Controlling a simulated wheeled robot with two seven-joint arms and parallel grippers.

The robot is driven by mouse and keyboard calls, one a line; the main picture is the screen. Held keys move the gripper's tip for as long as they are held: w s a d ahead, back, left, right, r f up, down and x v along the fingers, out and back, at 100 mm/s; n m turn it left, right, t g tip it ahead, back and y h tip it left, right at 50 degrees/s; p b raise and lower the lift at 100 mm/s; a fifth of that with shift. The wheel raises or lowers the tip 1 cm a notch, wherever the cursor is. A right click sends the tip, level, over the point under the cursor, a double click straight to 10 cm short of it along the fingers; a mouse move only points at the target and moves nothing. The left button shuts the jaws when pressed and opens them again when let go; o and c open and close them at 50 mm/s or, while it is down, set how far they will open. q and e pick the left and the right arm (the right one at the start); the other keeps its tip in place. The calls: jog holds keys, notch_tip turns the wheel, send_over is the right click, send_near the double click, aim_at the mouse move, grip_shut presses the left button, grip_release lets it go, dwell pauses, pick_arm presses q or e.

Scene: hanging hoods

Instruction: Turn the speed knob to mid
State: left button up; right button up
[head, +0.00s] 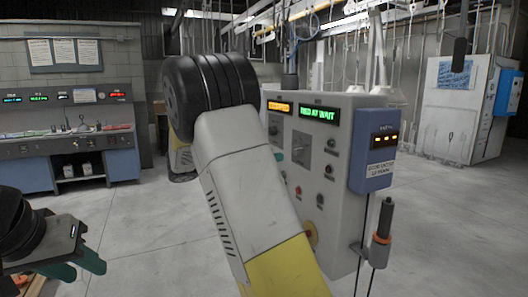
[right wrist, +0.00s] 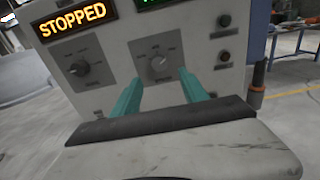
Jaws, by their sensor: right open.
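The control cabinet (head: 335,115) stands right of centre in the head view, partly covered by my right arm. In the right wrist view its face has a left knob (right wrist: 78,68) and a middle knob (right wrist: 160,63), each on a grey dial plate; their labels are too small to read, so I cannot tell which is the speed knob. My right gripper (right wrist: 160,77) is open, its teal fingers either side of and just below the middle knob; contact cannot be told. My left gripper (head: 85,265) is open and empty at the lower left, far from the cabinet.
An orange display reads STOPPED (right wrist: 73,20). A blue box (head: 374,150) and a hanging handle (head: 383,222) are on the cabinet's right side. A bench (head: 65,145) stands at the back left. The floor between is clear.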

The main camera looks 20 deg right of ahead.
aim_at(294, 151)
jog(key=d, duration=0.7)
jog(key=shift+w+d, duration=0.35)
jog(key=shift+w, duration=0.05)
jog(key=shift+c, duration=0.2)
grip_shut()
